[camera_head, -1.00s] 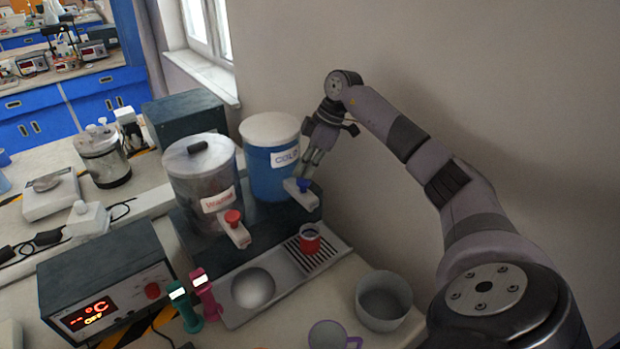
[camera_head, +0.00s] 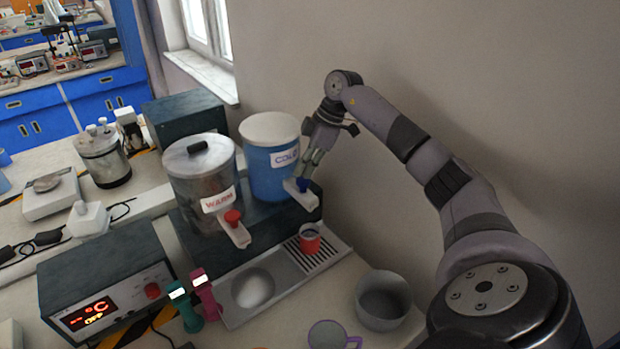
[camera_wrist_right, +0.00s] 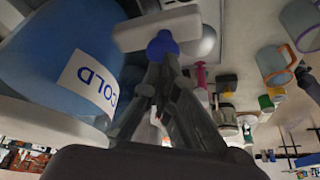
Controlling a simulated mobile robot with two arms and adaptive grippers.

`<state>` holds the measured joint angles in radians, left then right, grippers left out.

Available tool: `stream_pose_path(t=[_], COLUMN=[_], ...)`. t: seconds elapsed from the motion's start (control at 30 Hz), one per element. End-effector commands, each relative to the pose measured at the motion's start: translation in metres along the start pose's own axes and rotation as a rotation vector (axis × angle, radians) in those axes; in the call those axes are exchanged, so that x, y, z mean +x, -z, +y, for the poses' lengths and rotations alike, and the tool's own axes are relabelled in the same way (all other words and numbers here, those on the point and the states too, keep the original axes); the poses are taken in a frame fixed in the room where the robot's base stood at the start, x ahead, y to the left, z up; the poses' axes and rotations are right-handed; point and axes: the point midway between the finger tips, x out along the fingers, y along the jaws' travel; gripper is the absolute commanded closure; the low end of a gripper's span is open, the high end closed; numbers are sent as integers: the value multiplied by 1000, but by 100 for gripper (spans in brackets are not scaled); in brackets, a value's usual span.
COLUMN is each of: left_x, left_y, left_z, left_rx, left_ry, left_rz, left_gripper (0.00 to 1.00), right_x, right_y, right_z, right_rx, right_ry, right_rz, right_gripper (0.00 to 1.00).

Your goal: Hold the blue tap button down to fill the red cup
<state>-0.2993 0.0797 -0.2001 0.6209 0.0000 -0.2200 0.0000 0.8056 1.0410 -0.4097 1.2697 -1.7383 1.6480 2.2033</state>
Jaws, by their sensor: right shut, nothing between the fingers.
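The blue COLD dispenser (camera_head: 268,180) stands at the back, with a white tap carrying the blue tap button (camera_head: 302,186). My right gripper (camera_head: 306,178) is shut and empty, its fingertips at the blue button. In the right wrist view, the shut fingertips (camera_wrist_right: 162,58) meet the blue button (camera_wrist_right: 162,42), with the white tap (camera_wrist_right: 155,27) beyond it. The red cup (camera_head: 309,238) stands upright on the drip grate below the cold tap. A dark surface shows inside it; I cannot tell the liquid level. My left gripper is not in view.
The WARM dispenser (camera_head: 203,195) with its red button (camera_head: 232,218) stands left of the cold one. A grey bowl (camera_head: 384,300) and a purple-rimmed mug (camera_head: 327,336) are in front. A heater box (camera_head: 105,285) stands at left. The wall is close behind my right arm.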

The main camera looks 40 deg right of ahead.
Motion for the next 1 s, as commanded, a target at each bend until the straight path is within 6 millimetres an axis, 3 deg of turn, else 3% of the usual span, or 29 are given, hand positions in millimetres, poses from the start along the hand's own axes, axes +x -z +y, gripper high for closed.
stream_pose_path(t=[1.0], left_x=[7], left_y=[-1], left_z=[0], left_rx=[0], left_ry=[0], left_rz=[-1], left_gripper=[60], right_x=[21], right_y=[-9], right_z=[0], right_rx=[0], right_ry=[2], right_rz=[-2], right_gripper=[100])
